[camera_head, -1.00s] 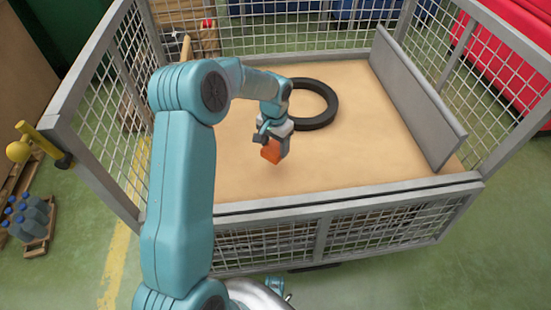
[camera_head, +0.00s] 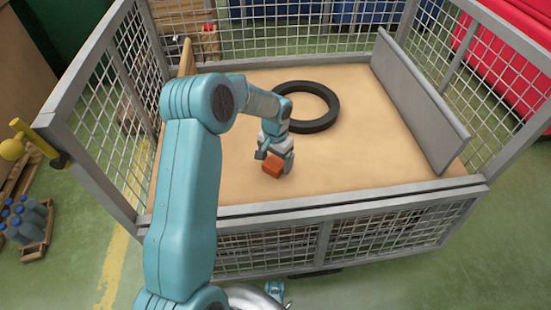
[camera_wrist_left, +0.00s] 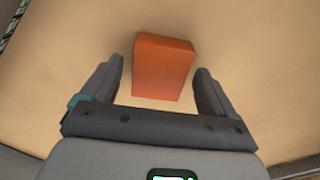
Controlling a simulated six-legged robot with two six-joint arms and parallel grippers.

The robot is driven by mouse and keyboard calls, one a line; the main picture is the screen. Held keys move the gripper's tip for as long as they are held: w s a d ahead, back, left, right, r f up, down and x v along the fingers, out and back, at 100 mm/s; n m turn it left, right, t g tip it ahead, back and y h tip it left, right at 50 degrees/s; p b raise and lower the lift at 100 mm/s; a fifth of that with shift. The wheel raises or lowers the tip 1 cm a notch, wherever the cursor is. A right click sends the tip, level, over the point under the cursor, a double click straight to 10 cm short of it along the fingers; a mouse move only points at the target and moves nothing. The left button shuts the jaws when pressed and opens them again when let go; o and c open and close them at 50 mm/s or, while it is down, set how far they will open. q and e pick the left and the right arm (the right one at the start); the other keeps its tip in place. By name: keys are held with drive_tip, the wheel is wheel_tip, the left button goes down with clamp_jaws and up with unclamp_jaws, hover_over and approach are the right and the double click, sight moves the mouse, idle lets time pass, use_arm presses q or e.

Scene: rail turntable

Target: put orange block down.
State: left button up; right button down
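The orange block (camera_head: 272,171) rests on the tan floor of the caged platform (camera_head: 350,160), in front of the black ring. In the left wrist view the block (camera_wrist_left: 163,68) lies between and ahead of the fingers, with a gap on each side. My left gripper (camera_head: 275,160) is low over the floor right at the block. In the wrist view the left gripper (camera_wrist_left: 157,88) is open, its two fingers apart from the block.
A black ring (camera_head: 325,122) lies flat behind the block. A grey panel (camera_head: 420,100) stands along the platform's right side. Mesh walls (camera_head: 120,85) enclose the platform, with a lower front rail (camera_head: 350,200). The floor right of the block is clear.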

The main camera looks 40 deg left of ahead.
sight(276, 162)
use_arm(q)
drive_tip(key=shift+r, duration=0.3)
wheel_tip(276, 162, up, 12)
drive_tip(key=p, duration=0.3)
drive_tip(key=shift+f+p, duration=0.15)
drive_tip(key=shift+p, duration=0.15)
